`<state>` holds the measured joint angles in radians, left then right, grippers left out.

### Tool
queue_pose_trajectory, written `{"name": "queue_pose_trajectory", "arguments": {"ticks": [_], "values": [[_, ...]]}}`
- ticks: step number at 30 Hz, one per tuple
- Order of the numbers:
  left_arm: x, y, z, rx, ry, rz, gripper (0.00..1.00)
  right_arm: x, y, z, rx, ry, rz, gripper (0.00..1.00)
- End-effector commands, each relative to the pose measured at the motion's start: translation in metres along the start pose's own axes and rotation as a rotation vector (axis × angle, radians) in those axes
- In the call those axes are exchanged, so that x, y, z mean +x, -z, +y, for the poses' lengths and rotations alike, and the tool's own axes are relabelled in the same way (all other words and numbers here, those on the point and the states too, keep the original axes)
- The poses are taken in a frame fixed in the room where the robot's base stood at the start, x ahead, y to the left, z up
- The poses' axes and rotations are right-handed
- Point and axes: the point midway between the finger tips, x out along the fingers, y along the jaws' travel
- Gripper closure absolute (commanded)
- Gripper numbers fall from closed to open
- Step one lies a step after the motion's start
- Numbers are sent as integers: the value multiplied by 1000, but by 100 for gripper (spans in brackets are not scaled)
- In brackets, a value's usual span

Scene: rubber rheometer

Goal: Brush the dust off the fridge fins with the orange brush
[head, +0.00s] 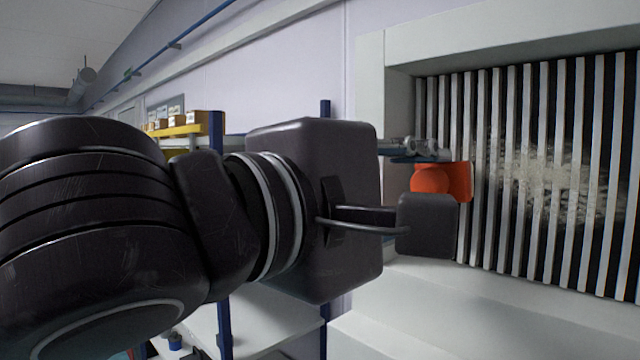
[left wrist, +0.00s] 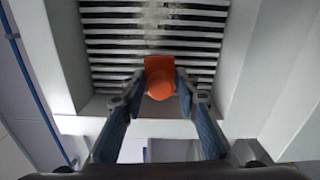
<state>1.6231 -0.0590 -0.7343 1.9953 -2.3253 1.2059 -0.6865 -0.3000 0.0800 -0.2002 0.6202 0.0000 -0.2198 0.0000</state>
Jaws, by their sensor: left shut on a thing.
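The orange brush (head: 430,180) is held in my left gripper (head: 428,172), close in front of the left part of the fridge fins (head: 510,110). In the left wrist view the brush (left wrist: 160,78) sits between the two fingertips (left wrist: 160,88), its head toward the fins (left wrist: 110,45). I cannot tell whether it touches them. Pale dust (head: 560,175) lies on the middle of the fins, to the right of the brush; the dust (left wrist: 155,14) also shows at the top of the left wrist view. My right gripper is not in view.
The fins sit in a recess with a white frame (head: 370,80). A pale ledge (head: 420,320) runs below them. A shelf rack with blue posts (head: 325,112) and boxes (head: 207,118) stands behind my left arm. The space in front of the fins to the right is clear.

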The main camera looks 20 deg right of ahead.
Motion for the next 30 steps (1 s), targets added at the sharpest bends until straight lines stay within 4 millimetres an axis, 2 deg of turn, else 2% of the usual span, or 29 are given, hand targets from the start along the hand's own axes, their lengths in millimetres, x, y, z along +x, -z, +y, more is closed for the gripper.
{"name": "queue_pose_trajectory", "arguments": {"ticks": [11, 21, 30], "values": [[5, -3, -1, 2, -2, -2, 91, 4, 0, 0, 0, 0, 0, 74], [3, -31, -4, 2, -2, -1, 91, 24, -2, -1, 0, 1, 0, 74], [3, -43, -4, 1, -2, -1, 91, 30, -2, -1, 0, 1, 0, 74]]}}
